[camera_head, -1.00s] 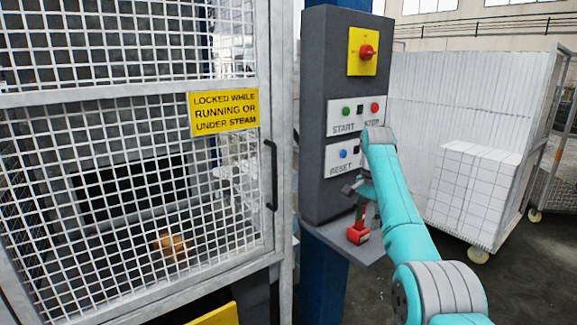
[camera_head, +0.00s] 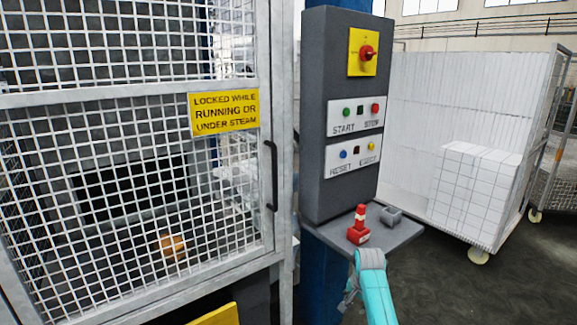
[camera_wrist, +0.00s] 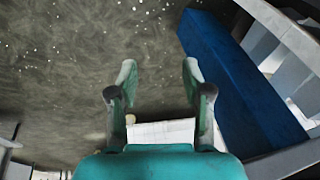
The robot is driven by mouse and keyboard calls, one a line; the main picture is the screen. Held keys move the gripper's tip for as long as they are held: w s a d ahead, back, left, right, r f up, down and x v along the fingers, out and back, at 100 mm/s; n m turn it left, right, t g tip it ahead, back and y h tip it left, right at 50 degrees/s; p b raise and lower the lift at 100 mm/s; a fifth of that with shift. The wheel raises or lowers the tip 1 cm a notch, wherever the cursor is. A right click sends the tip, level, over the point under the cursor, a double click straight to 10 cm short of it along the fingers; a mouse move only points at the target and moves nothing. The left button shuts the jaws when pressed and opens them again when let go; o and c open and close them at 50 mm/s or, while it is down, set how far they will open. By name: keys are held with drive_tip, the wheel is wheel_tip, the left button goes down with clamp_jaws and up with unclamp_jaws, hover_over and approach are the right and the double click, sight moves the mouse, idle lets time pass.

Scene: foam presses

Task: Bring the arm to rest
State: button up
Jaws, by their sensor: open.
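My turquoise arm (camera_head: 373,285) is low at the bottom of the head view, folded down in front of the small grey shelf (camera_head: 395,238). In the head view my gripper is only partly visible, at the left of the arm's end, below the shelf. In the wrist view my gripper (camera_wrist: 160,78) has its two fingers spread apart, with nothing between them but floor. A red item with a white band (camera_head: 358,226) stands on the shelf, apart from my gripper.
A grey control panel (camera_head: 312,120) with a red-and-yellow switch (camera_head: 366,52) and buttons stands above the shelf on a blue column (camera_wrist: 228,75). A closed mesh guard door (camera_head: 120,160) is at left. A white wheeled cart (camera_head: 440,110) stands at right. Open floor (camera_wrist: 80,80) shows below my gripper.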

drive_tip(key=s+a+f+n+t, duration=0.1)
drive_tip(key=s+f+n+t, duration=0.15)
drive_tip(key=s+f, duration=1.4)
drive_tip(key=s+a+f+n+t, duration=0.1)
drive_tip(key=s+f+t, duration=0.15)
drive_tip(key=s, duration=0.65)
drive_tip(key=s+f+n+t, duration=0.1)
drive_tip(key=s+f, duration=0.2)
drive_tip(key=s, duration=0.6)
drive_tip(key=s+r+n+t, duration=0.1)
drive_tip(key=s+r, duration=0.4)
drive_tip(key=s, duration=0.5)
drive_tip(key=s+r+n+t, duration=0.1)
drive_tip(key=s+r, duration=0.3)
drive_tip(key=s, duration=0.6)
drive_tip(key=s+r+n+t, duration=0.1)
drive_tip(key=s+r, duration=0.5)
drive_tip(key=r, duration=0.4)
drive_tip(key=s+r+n+t, duration=0.1)
drive_tip(key=s+r+t, duration=0.1)
drive_tip(key=s+r, duration=0.4)
wheel_tip(320, 180, up, 5)
drive_tip(key=shift+s+a+f, duration=0.2)
drive_tip(key=shift+a, duration=0.25)
